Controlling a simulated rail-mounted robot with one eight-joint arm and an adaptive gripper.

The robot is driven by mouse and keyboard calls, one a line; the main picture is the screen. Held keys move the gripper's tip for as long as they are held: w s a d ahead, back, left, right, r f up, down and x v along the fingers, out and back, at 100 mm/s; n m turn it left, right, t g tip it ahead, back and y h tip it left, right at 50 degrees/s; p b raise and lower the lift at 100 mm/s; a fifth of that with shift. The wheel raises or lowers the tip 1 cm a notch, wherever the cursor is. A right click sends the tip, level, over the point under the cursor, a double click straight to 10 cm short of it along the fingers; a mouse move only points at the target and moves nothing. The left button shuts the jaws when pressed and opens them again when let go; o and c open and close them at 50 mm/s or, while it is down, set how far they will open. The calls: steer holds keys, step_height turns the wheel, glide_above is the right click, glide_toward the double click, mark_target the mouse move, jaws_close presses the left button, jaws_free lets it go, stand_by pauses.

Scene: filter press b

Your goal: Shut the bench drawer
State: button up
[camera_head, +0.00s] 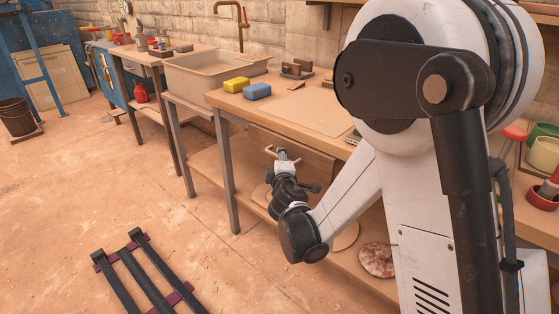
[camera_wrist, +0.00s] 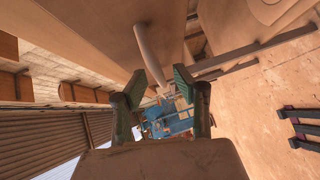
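The bench (camera_head: 312,112) has a tan top and metal legs, and its front faces the open floor. The drawer front (camera_wrist: 115,35) shows in the wrist view as a broad tan panel with a long pale bar handle (camera_wrist: 150,52). My gripper (camera_head: 283,153) is at the bench front, below the top's edge. In the wrist view my gripper (camera_wrist: 160,82) has its two greenish fingers spread, with nothing between them. The handle's end lies just beyond the fingertips; I cannot tell whether they touch. My arm and the bench edge hide much of the drawer, so how far it stands out is unclear.
A yellow sponge (camera_head: 236,85) and a blue sponge (camera_head: 257,91) lie on the bench top. The lower shelf (camera_head: 260,207) holds round plates. A sink (camera_head: 214,73) stands to the left. A dark slatted rack (camera_head: 147,272) lies on the floor; the floor between is clear.

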steer(key=shift+w+f, duration=0.1)
steer(key=shift+w, duration=0.8)
jaws_close()
